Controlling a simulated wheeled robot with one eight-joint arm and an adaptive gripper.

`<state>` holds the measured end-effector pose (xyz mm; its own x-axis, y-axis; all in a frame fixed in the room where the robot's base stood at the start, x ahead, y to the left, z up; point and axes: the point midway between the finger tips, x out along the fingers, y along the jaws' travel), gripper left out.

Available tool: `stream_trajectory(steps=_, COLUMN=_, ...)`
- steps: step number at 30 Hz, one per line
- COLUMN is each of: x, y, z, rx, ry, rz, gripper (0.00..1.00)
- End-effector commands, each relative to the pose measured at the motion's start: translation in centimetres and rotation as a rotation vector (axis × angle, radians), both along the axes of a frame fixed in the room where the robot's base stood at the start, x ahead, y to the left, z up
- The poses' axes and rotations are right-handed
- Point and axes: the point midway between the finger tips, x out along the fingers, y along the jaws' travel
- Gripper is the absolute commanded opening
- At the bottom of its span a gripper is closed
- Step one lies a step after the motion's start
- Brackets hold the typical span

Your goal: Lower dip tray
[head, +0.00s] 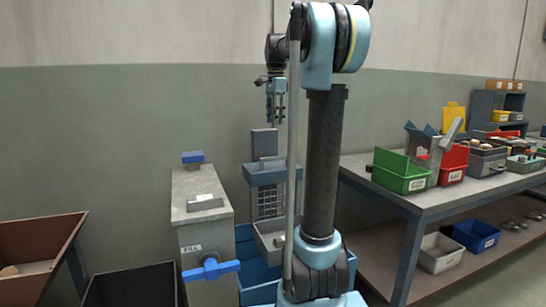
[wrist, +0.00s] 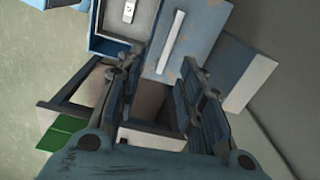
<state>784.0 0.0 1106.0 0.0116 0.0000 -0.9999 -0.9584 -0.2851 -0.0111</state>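My gripper (head: 276,98) hangs high beside my arm, above a blue-fronted carriage (head: 262,177) on an upright grey panel (head: 264,143). Below the carriage is a mesh rack and a light grey tray (head: 267,240), partly hidden by my arm; I cannot tell for sure which part is the dip tray. In the wrist view my gripper (wrist: 162,60) is open, its two dark fingers well apart with nothing held between them. A blue panel with a pale strip (wrist: 180,42) and a white-edged tray (wrist: 152,140) lie beyond the fingers.
A grey tank (head: 203,228) with a blue valve handle (head: 211,270) stands left of the carriage. Blue bins (head: 256,272) sit below. A workbench (head: 420,196) with green and red bins is at the right. A brown hopper (head: 40,240) is at far left.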

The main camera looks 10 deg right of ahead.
Motion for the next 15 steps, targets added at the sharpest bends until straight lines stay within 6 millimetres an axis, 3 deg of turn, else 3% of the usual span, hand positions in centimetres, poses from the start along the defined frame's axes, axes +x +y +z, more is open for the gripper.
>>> stream_trajectory(steps=3, x=1.7, y=0.0, z=0.7, rx=0.000, ry=0.008, rz=-0.054, gripper=0.35)
stream_trajectory(steps=8, x=2.6, y=0.0, z=1.0, rx=0.001, ry=0.012, rz=-0.090, gripper=0.35)
stream_trajectory(steps=15, x=2.6, y=0.1, z=-1.3, rx=0.001, ry=0.012, rz=-0.094, gripper=0.35)
